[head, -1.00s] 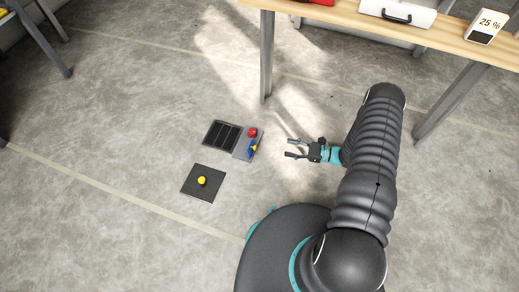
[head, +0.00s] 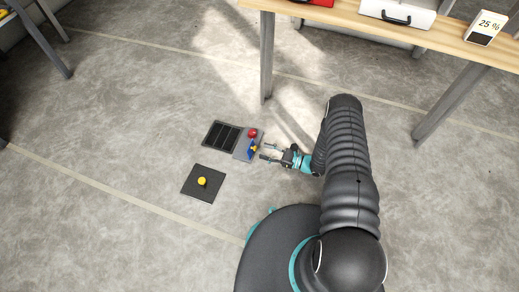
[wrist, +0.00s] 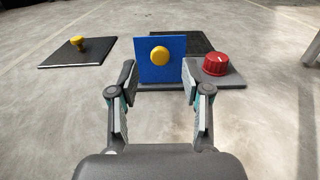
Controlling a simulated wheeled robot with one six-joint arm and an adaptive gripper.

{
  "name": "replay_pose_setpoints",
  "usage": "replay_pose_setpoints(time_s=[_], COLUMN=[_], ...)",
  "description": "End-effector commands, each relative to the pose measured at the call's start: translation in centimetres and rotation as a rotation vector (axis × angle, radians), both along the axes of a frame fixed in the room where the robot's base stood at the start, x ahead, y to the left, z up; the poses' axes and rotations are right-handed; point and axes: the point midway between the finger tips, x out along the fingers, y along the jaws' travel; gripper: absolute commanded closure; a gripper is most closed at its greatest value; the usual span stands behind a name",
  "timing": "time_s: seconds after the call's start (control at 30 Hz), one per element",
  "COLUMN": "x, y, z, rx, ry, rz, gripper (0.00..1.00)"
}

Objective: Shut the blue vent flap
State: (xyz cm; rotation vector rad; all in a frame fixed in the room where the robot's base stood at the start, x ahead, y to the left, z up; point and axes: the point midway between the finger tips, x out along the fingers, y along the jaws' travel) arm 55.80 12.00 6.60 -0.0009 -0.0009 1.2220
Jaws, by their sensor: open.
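The blue vent flap (wrist: 150,72) stands upright on a grey plate, with a round yellow knob (wrist: 159,55) on its face. In the head view the flap (head: 252,149) shows small at the plate's right side. My gripper (head: 265,152) is open, just right of the flap. In the wrist view my gripper (wrist: 160,80) has one finger at each side of the flap, with the yellow knob between them. No contact with the knob shows. The dark slatted vent (head: 223,136) lies left of the flap in the head view and is partly hidden behind it in the wrist view.
A red dial (wrist: 216,64) sits on the grey plate, close to my right finger in the wrist view. A separate dark plate (head: 211,190) with a yellow knob (head: 202,181) lies nearby. A wooden bench (head: 350,18) stands behind. The surrounding floor is clear.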

Motion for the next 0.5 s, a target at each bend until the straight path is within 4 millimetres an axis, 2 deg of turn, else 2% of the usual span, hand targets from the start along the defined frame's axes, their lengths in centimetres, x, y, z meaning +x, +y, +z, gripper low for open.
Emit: replay_pose_setpoints(time_s=[0.03, 0.2, 0.5], x=[0.2, 0.8, 1.1], y=[0.9, 2.5, 3.1], z=[0.0, 0.0, 0.0], rx=[0.000, 0.000, 0.000], ry=[0.000, 0.001, 0.001], rz=[0.004, 0.002, 0.000], gripper=[0.52, 0.52, 0.52])
